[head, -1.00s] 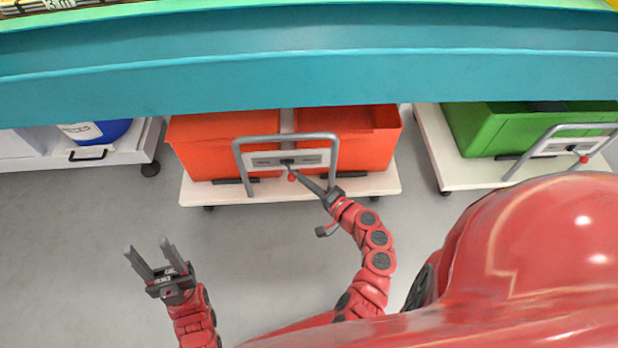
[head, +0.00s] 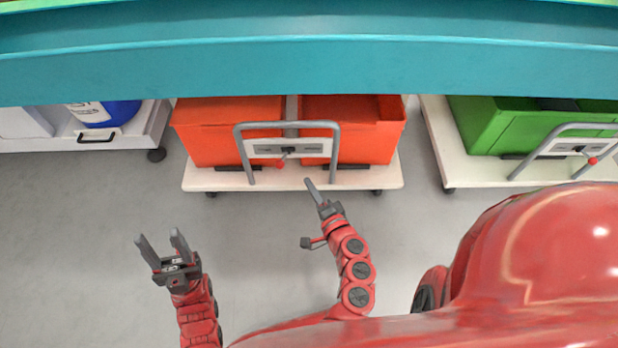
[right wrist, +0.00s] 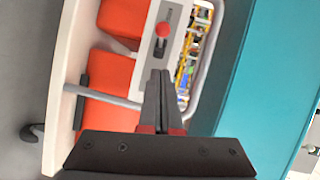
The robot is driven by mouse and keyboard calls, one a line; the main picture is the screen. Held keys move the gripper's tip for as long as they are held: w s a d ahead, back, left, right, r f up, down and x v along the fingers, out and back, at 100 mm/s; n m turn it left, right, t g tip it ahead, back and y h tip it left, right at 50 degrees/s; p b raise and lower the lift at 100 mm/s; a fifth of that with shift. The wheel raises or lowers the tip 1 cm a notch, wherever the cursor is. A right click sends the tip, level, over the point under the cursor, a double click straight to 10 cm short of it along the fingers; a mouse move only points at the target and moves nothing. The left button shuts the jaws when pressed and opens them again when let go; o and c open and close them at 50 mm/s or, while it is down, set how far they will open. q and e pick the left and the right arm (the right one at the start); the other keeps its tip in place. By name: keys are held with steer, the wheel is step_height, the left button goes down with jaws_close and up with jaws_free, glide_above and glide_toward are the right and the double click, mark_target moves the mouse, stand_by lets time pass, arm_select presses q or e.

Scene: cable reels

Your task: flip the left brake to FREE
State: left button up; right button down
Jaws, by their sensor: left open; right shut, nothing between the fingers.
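The left brake is a lever with a red knob (head: 281,162) on a pale plate (head: 262,149) in the handle of the cart with orange bins. The lever leans down and to the left from its slot. Its knob also shows in the right wrist view (right wrist: 162,29); the plate's lettering is too small to read. My right gripper (head: 309,184) is shut and empty, below and right of the knob, apart from it. Its fingers (right wrist: 160,75) also show in the right wrist view. My left gripper (head: 159,236) is open and empty over the floor at lower left.
The cart's grey handle (head: 240,150) frames the plate. A second cart with a green bin (head: 490,130) and its own red-knobbed lever (head: 592,160) stands at right. A white cart (head: 140,135) is at left. A teal beam (head: 300,70) crosses above. The floor between is clear.

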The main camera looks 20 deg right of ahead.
steer(key=s+a, duration=0.1)
steer(key=s, duration=0.5)
steer(key=shift+s+r, duration=0.35)
steer(key=shift+r, duration=0.05)
steer(key=shift+a, duration=0.1)
